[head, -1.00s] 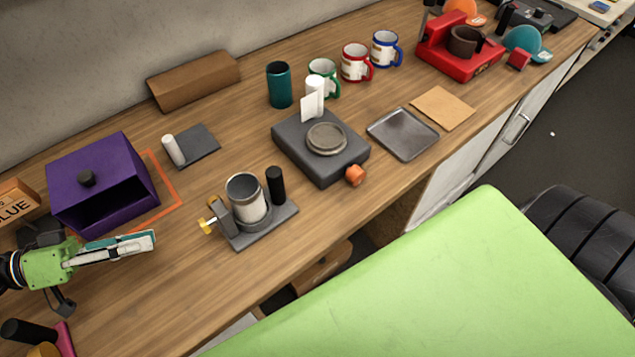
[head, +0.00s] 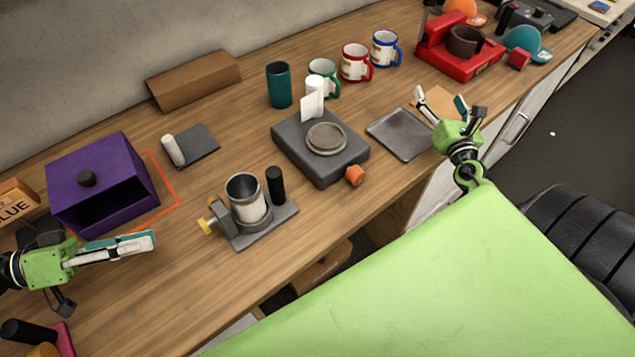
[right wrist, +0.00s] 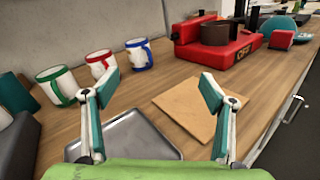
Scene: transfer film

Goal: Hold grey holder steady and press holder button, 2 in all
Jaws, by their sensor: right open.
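A grey holder (head: 286,214) stands on the wooden counter in the head view, with a metal cup (head: 244,192) and a black upright grip (head: 276,185) on it. A yellow knob-like button (head: 207,226) sticks out from its left side. My left gripper (head: 152,240) is left of the holder and apart from it; its fingers overlap in this view, so its opening is unclear. My right gripper (head: 440,95) is open and empty above the tan board, far right of the holder. Its spread fingers also show in the right wrist view (right wrist: 160,78), where the holder is out of view.
A dark grey block (head: 310,168) with a round plate and orange knob (head: 355,175) stands between the holder and a metal tray (head: 380,136). A purple box (head: 100,185) is near my left gripper. Several mugs stand at the back; a red machine (head: 445,50) is far right.

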